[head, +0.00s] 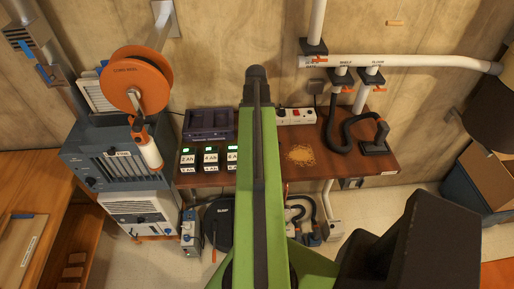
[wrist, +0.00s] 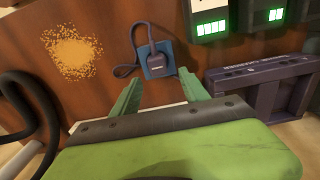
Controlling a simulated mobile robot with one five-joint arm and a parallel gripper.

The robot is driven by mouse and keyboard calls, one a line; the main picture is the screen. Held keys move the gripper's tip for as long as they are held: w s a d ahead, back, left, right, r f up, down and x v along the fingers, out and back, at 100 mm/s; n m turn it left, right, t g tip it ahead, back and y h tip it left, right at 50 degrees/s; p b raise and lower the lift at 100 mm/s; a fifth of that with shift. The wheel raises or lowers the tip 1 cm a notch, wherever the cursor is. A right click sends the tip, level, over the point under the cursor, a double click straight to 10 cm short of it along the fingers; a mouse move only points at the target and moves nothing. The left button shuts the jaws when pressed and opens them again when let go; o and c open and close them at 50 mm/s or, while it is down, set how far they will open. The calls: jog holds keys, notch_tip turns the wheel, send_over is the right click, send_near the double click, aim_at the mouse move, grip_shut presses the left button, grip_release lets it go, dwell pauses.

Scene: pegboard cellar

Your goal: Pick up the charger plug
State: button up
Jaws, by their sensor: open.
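The charger plug (wrist: 158,59) is a dark block with a looped dark cord. It lies on a small blue square on the brown bench top (wrist: 105,15) in the wrist view. My gripper (wrist: 157,88) has two green fingers spread apart, with nothing between them. In the wrist view the plug appears just above the fingertips, roughly centred between them; I cannot tell the height gap. In the head view my green arm covers the middle of the bench, and I make out neither the plug nor the fingertips there.
A pile of sawdust (head: 300,155) lies right of my arm in the head view, with a black hose (head: 340,125) beyond it. Left of the arm are battery packs with green displays (head: 188,158) and a purple charger (head: 207,124). A white power strip (head: 296,116) lies behind.

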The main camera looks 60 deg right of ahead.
jog(key=f+b, duration=0.5)
jog(key=shift+s+a+f, duration=0.2)
jog(key=shift+s, duration=0.05)
jog(key=shift+r, duration=0.2)
grip_shut()
